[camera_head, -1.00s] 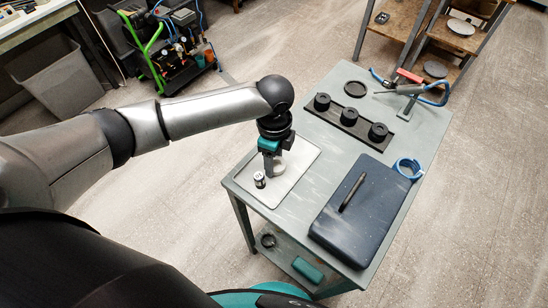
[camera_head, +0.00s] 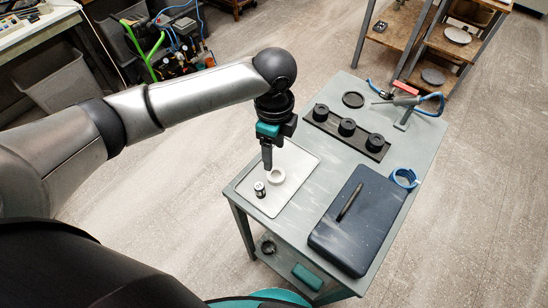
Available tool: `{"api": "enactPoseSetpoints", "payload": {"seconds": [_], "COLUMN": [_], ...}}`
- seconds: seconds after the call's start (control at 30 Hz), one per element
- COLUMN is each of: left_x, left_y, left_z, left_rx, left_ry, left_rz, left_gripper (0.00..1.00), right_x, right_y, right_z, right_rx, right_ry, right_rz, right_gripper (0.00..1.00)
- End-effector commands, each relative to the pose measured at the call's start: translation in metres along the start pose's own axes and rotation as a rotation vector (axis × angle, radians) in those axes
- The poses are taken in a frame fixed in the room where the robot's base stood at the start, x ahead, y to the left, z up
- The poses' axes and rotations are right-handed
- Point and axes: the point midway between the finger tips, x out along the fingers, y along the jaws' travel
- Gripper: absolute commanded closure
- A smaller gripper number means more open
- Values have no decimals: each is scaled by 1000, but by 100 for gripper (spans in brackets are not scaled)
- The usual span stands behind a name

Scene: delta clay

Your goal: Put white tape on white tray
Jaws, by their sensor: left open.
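The white tape (camera_head: 276,176) is a small white ring lying on the white tray (camera_head: 297,160), near the middle of it. The tray is a flat pale sheet on the left end of the grey-green table. My left gripper (camera_head: 267,165) points down just above and to the left of the tape, open and apart from it. A small silver-and-black cylinder (camera_head: 260,189) stands on the tray to the lower left of the tape. My right gripper is not in the view.
Shelves (camera_head: 400,40) stand behind.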

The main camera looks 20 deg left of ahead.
Motion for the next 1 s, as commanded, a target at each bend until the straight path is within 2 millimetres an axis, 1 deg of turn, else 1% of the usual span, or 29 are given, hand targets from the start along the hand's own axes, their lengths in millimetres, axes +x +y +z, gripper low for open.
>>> {"api": "enactPoseSetpoints", "payload": {"seconds": [0.03, 0.1, 0.27, 1.0], "left_x": [-12, -21, -33, -34], "left_y": [0, 0, 0, 0], "left_z": [0, 0, 0, 0], "left_rx": [1, 0, 0, 0], "left_ry": [1, 1, 0, 0], "left_rz": [-3, -1, 0, 1], "left_gripper": [31, 31, 31, 31], "right_x": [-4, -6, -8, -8], "right_y": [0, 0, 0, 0], "right_z": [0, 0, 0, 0], "right_rx": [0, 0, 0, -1], "right_ry": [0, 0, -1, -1], "right_rz": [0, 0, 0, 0], "right_gripper": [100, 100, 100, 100]}}
